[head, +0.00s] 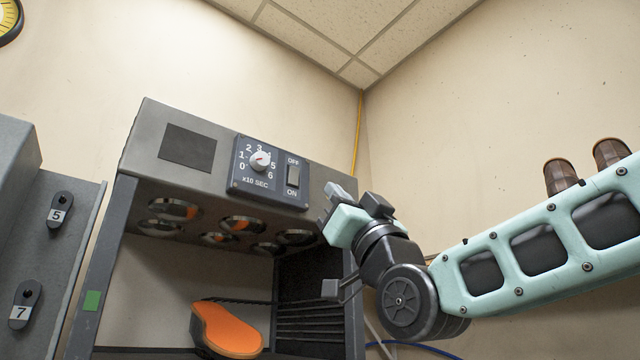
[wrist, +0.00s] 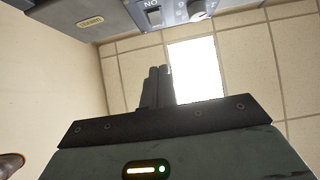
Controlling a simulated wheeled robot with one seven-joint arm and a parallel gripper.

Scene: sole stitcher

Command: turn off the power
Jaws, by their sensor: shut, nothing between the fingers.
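The power switch (head: 293,175) is a dark rocker marked OFF above and ON below. It sits on the right of a dark control panel (head: 240,190) with a timer dial (head: 260,160) marked in x10 SEC. The panel is on the front of a grey machine (head: 170,115). My gripper (head: 333,192) is shut and empty, to the right of and slightly below the switch, apart from it. In the wrist view the shut fingers (wrist: 158,86) point up toward the panel, and the switch (wrist: 153,16) shows upside down at the top edge. I cannot tell which way the rocker is tipped.
Several round lamps (head: 242,224) line the machine's underside above an orange sole (head: 228,330). A grey cabinet (head: 60,260) with tags 5 and 7 stands at the left. The space in front of the panel looks clear. Two brown cylinders (head: 561,175) show at the right.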

